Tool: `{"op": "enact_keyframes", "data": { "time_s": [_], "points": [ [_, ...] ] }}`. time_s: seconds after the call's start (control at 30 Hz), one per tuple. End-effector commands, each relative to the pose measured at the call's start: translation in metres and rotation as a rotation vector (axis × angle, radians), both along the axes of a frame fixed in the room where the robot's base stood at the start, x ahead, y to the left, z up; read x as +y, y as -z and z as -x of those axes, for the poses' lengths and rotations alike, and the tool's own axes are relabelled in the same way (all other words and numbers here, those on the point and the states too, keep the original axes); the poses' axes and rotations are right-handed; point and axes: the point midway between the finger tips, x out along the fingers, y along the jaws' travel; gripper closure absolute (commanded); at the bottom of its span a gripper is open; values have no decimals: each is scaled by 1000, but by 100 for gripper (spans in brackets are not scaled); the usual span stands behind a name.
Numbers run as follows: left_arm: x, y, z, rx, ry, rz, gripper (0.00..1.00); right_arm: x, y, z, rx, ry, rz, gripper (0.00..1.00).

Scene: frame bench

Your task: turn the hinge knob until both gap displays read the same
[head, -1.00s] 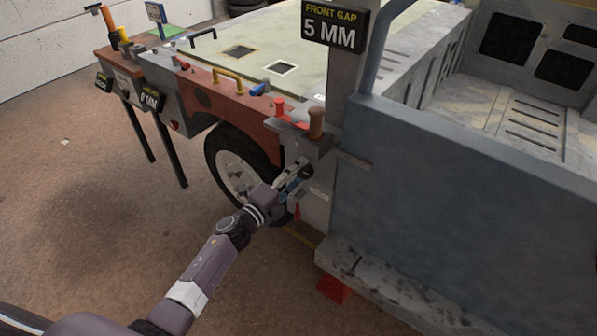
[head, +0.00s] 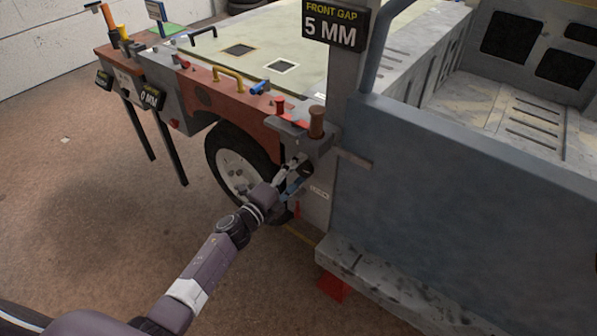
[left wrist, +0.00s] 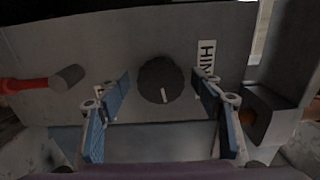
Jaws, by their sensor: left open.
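The hinge knob (left wrist: 160,80) is a dark round disc with a short white mark near its lower edge. It sits on a grey panel beside a label (left wrist: 207,56) turned sideways. My left gripper (head: 296,174) is open in front of that panel. In the left wrist view its blue-padded fingers stand either side of the knob, apart from it. In the head view the knob is hidden. The front gap display (head: 332,25) reads 5 MM. Another display (head: 150,97) at the far left reads 0 MM; its heading is too small to read. My right gripper is not in view.
A brown handle (head: 316,122) stands on a bracket above my left gripper. A red-handled part (left wrist: 45,82) sticks out left of the knob. A blue-grey door panel (head: 450,190) lies to the right, a wheel (head: 238,165) behind. The floor at left is clear.

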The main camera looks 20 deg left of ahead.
Motion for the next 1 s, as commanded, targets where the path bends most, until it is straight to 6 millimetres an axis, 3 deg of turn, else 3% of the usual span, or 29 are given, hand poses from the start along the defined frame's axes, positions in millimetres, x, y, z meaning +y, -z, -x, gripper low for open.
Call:
{"op": "enact_keyframes", "data": {
  "time_s": [0.27,0.7,1.0],
  "points": [
    [5,1,13,2,0,-2,40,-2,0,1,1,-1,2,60],
    [33,1,93,2,1,-2,40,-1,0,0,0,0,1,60],
    [41,0,113,0,0,0,40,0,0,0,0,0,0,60]
  ]
}}
